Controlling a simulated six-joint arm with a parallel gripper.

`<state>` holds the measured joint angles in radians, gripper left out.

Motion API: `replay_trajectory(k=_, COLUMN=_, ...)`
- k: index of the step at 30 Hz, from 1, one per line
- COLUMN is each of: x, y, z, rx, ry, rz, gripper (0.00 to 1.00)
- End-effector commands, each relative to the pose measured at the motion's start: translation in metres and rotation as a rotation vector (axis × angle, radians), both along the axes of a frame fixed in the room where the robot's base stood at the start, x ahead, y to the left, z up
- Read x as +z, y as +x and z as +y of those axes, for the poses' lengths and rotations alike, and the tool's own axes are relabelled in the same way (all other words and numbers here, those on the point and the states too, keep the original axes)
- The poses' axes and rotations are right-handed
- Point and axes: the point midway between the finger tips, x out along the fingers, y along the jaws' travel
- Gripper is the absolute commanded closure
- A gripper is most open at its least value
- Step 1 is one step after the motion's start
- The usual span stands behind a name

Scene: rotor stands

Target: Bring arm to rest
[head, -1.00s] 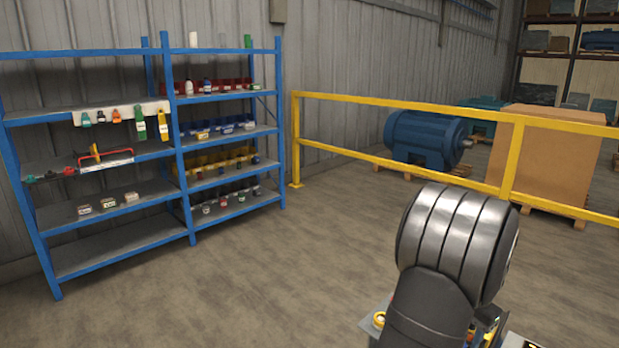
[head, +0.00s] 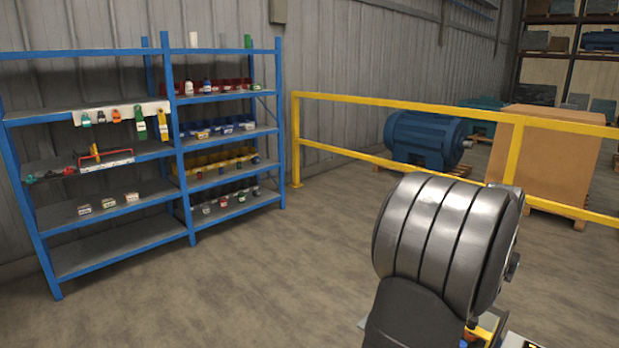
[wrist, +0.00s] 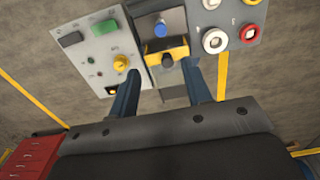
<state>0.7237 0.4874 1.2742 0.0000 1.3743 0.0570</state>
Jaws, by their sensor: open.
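In the wrist view my gripper (wrist: 160,74) has its two dark blue fingers apart, with nothing seen held between them. Beyond the fingertips is a grey control panel (wrist: 97,50) with a yellow knob, a green display and small buttons. Between the fingers' line of sight is a yellow and black block (wrist: 166,50) with a blue knob (wrist: 160,26) above it. Whether the fingers touch any of these I cannot tell. In the head view my banded arm link fills the lower right, and my gripper is not visible there.
Blue shelving (head: 110,200) with bins and small parts stands at the left. A yellow guard rail (head: 400,105) runs across the right, with a blue motor (head: 422,138) and a large brown box (head: 560,160) behind it. A red cabinet (wrist: 30,158) shows in the wrist view. The middle floor is clear.

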Motion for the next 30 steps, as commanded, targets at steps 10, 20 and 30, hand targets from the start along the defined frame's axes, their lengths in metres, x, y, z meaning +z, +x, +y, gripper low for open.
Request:
replay_trajectory(k=10, x=-0.067, y=-0.001, z=0.001, rx=-0.004, ry=0.006, rz=0.007, gripper=0.55)
replay_trajectory(k=20, x=-0.086, y=0.0, z=0.0, rx=-0.004, ry=0.004, rz=0.004, gripper=0.55)
replay_trajectory(k=30, x=-0.086, y=0.0, z=0.0, rx=-0.005, ry=0.004, rz=0.004, gripper=0.28)
